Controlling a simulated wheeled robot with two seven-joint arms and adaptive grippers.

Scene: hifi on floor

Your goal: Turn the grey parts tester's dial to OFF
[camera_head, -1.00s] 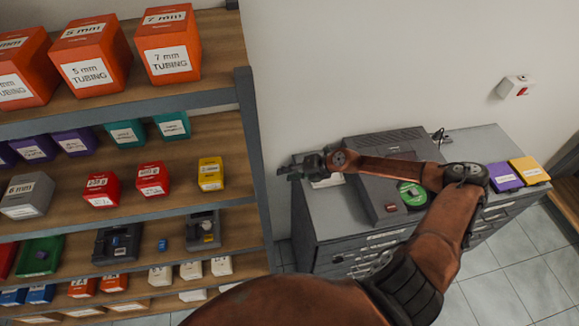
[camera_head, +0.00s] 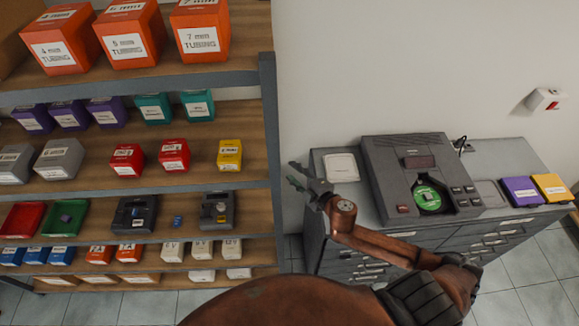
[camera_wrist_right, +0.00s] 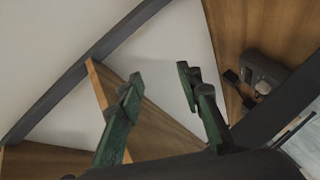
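Two small testers stand on a middle shelf of the rack in the head view. The grey parts tester (camera_head: 217,209) is the right one, with a small dial on its front whose setting is too small to read. A darker tester (camera_head: 133,214) stands left of it. My right gripper (camera_head: 298,176) is to the right of the rack, in front of the cabinet, apart from both testers. In the right wrist view its green fingers (camera_wrist_right: 157,80) are spread with nothing between them. A dark device with a round knob (camera_wrist_right: 263,76) shows there on a shelf. My left gripper is out of view.
The shelf rack (camera_head: 268,150) holds several labelled boxes; its upright stands between my right gripper and the grey tester. A grey cabinet (camera_head: 489,155) at right carries a large dark machine (camera_head: 385,165), a purple box (camera_head: 521,191) and a yellow box (camera_head: 551,187).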

